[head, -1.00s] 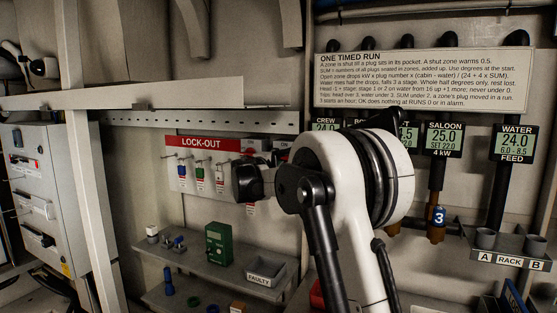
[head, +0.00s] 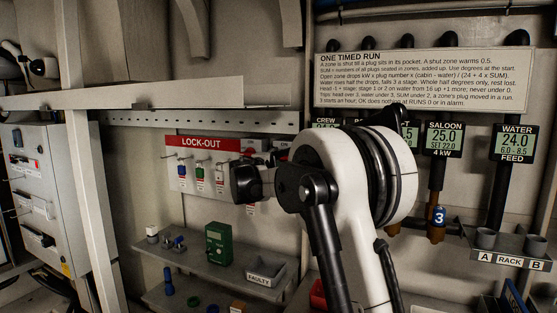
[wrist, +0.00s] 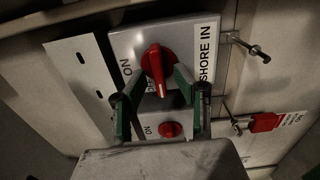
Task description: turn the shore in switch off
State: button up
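In the wrist view, the shore in switch is a red rotary knob (wrist: 153,62) on a grey box (wrist: 190,40) labelled "SHORE IN". An "ON" mark shows on its left side; another mark by the knob is mostly hidden. My gripper (wrist: 157,82) is open, its green-padded fingers apart on either side of the knob's near end. I cannot tell whether either pad touches it.
A second, smaller red knob (wrist: 170,129) marked "ON" sits just below, between my fingers. A red padlock (wrist: 264,122) with a tag hangs at the right, below a metal peg (wrist: 250,47). In the head view, the lock-out board (head: 181,180) and a shelf (head: 205,262) are near my arm.

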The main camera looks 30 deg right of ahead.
jog(key=v, duration=1.1)
jog(key=shift+a+r, duration=0.1)
jog(key=shift+s, duration=0.1)
jog(key=s+a+f+m+g+y, duration=0.2)
jog(key=s+f+y, duration=0.15)
jog(key=s, duration=0.85)
jog(key=s+a+f+m+g+y, duration=0.1)
jog(key=s+f+m+y, duration=0.2)
jog(key=s, duration=0.9)
jog(key=s+a+f+m+y, duration=0.1)
jog(key=s+a+f+y, duration=0.2)
jog(key=s+a+f, duration=0.3)
jog(key=s+a+f+m+g+y, duration=0.1)
jog(key=s+a+f+y, duration=0.3)
jog(key=s, duration=1.3)
jog(key=a+f+m, duration=0.1)
jog(key=a+f, duration=0.2)
jog(key=f, duration=0.2)
jog(key=shift+a+f, duration=0.2)
jog(key=shift+f, duration=0.1)
